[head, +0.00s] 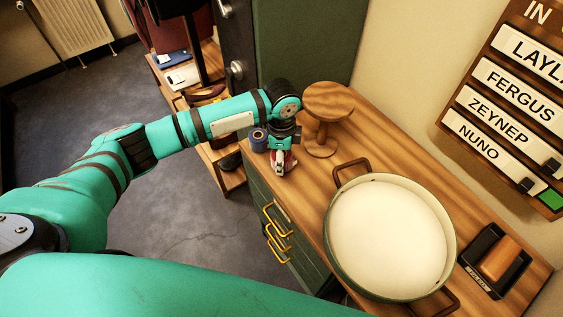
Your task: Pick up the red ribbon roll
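My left arm reaches in from the left, and its gripper (281,168) points down over the near left end of the wooden cabinet top. A small red thing, likely the red ribbon roll (291,160), shows right at the fingers and is mostly hidden by them. I cannot tell whether the fingers are closed on it or only around it. A dark blue roll (259,140) stands just left of the gripper, near the cabinet's edge. My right gripper is not in view.
A round wooden stand (326,112) is close behind the gripper to the right. A large round white-bottomed tray with handles (452,240) fills the middle of the cabinet top (372,145). A brush-like block in a dark holder (497,257) lies at right. A name board hangs on the wall.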

